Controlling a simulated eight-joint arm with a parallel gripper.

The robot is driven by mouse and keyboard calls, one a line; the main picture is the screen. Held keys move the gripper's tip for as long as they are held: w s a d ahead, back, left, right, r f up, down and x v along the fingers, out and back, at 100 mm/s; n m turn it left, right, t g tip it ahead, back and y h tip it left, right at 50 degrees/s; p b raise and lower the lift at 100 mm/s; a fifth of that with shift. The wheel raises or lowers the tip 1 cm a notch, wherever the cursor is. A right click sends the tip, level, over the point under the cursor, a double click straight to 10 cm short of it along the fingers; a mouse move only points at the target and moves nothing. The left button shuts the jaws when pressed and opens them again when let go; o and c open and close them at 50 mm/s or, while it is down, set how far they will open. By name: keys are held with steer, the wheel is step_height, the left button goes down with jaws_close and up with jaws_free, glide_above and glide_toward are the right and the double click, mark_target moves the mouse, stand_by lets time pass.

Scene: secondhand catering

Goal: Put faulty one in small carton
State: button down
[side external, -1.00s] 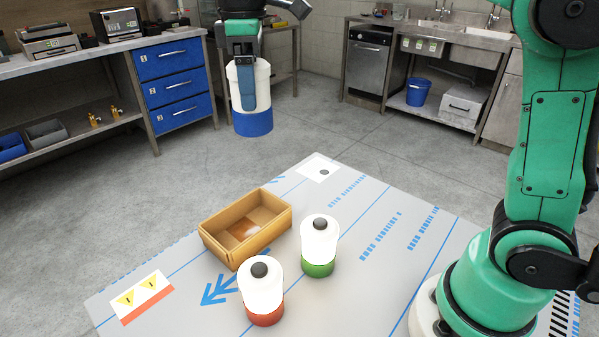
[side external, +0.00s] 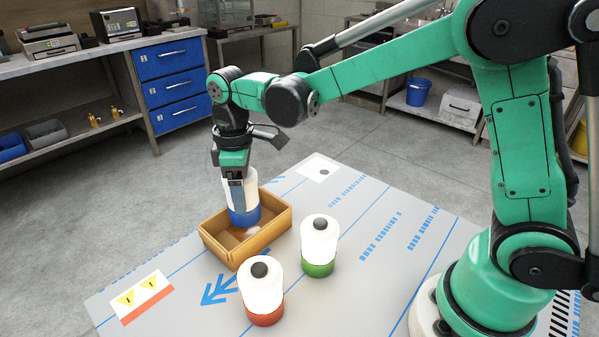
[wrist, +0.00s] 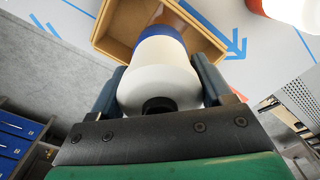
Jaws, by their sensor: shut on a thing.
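A white bottle with a blue base band (side external: 242,203) is held by my gripper (side external: 236,186), which is shut on its upper part. The bottle is upright in the opening of the small tan carton (side external: 267,237); I cannot tell whether it touches the floor of the carton. In the wrist view the bottle (wrist: 160,75) lies between the fingers (wrist: 160,88), with the carton (wrist: 112,28) beyond its blue end. A white bottle with a green band (side external: 319,246) and one with a red-orange band (side external: 263,290) stand upright on the table beside the carton.
The grey table (side external: 400,215) has blue printed lines and arrows. A yellow-and-red warning label (side external: 146,298) lies at its left and a white card with a grey dot (side external: 318,168) at the back. The right part of the tabletop is mostly clear.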

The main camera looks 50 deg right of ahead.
steer(key=shift+f, duration=1.95)
jaws_free()
steer(key=shift+f, duration=0.15)
